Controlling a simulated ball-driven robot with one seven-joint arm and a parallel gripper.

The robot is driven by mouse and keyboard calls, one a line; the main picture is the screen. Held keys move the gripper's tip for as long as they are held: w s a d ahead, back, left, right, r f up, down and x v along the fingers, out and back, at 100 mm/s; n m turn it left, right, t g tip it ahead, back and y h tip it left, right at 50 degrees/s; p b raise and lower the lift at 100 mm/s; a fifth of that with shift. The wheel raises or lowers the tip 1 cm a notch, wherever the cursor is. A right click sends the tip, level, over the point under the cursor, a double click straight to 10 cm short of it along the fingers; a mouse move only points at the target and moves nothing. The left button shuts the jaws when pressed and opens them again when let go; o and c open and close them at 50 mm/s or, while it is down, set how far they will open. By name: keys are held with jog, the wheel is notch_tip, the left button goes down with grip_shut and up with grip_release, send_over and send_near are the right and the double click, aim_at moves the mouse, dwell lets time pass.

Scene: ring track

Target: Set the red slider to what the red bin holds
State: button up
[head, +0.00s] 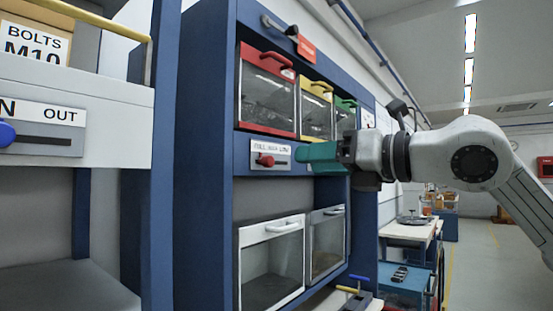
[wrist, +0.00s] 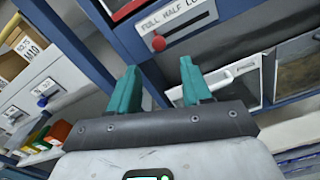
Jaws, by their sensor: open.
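The red bin (head: 267,92) sits in the upper row of the blue cabinet, with a red frame, red handle and clear front. Grey contents show dimly through it; I cannot tell their level. Below it is the slider plate (head: 283,148), marked FULL, HALF, LOW. The red slider (head: 265,160) has its knob at the left end, on the FULL side; it also shows in the wrist view (wrist: 158,43). My gripper (head: 305,154) is in front of the cabinet, right of the knob in the head view. In the wrist view its teal fingers (wrist: 159,70) are apart and empty, short of the knob.
Yellow (head: 316,108) and green (head: 345,118) bins stand right of the red one. At left is another unit with an IN/OUT plate (head: 45,128) and blue knob. The aisle floor (head: 475,265) at right is clear.

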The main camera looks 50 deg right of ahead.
aim_at(271, 162)
jog(key=w+p, duration=0.1)
jog(key=w, duration=0.3)
jog(key=w+p, duration=0.1)
jog(key=w, duration=0.3)
jog(key=shift+w+a, duration=0.2)
jog(key=shift+w, duration=0.05)
jog(key=shift+c, duration=0.2)
grip_shut()
